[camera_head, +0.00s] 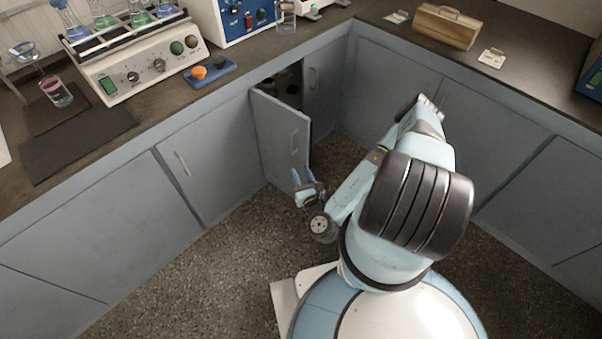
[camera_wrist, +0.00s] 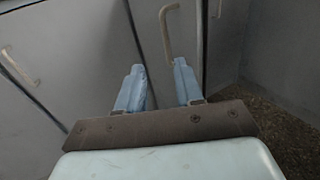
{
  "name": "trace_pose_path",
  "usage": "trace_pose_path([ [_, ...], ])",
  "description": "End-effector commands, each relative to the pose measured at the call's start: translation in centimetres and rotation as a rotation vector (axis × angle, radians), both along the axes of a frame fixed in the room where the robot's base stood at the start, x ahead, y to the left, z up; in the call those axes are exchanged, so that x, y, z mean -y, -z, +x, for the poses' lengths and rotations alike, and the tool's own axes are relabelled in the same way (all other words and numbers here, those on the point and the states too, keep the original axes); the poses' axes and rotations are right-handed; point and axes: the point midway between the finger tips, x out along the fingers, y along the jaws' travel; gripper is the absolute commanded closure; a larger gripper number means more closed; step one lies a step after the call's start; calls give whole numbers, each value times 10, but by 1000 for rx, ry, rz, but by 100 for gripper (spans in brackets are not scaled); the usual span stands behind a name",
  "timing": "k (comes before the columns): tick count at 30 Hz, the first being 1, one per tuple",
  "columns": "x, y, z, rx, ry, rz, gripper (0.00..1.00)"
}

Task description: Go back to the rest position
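My gripper (camera_head: 303,178) is low, in front of the grey cabinets, close to a cabinet door (camera_head: 281,137) that stands ajar. In the wrist view my gripper (camera_wrist: 160,82) has its two light-blue fingers spread apart with nothing between them. The door's pale handle (camera_head: 294,141) is just beyond the fingertips and also shows in the wrist view (camera_wrist: 167,32). The fingers look apart from the handle.
Inside the open cabinet (camera_head: 287,85) are dark, unclear items. The worktop (camera_head: 160,92) carries a shaker with flasks (camera_head: 140,68), a blue tray (camera_head: 208,74), a beaker (camera_head: 57,92) and a wooden box (camera_head: 446,27). Speckled floor (camera_head: 190,275) is free at left.

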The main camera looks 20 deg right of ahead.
Motion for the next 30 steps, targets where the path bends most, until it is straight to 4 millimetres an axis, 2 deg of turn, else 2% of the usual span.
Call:
trace_pose_path([
  [10, 1, -2, 2, 6, -4, -1, 64],
  [14, 3, -15, 11, 50, -45, -2, 64],
  [22, 4, -73, 40, 226, -253, -5, 64],
  [30, -4, -135, 56, 381, -496, -28, 64],
])
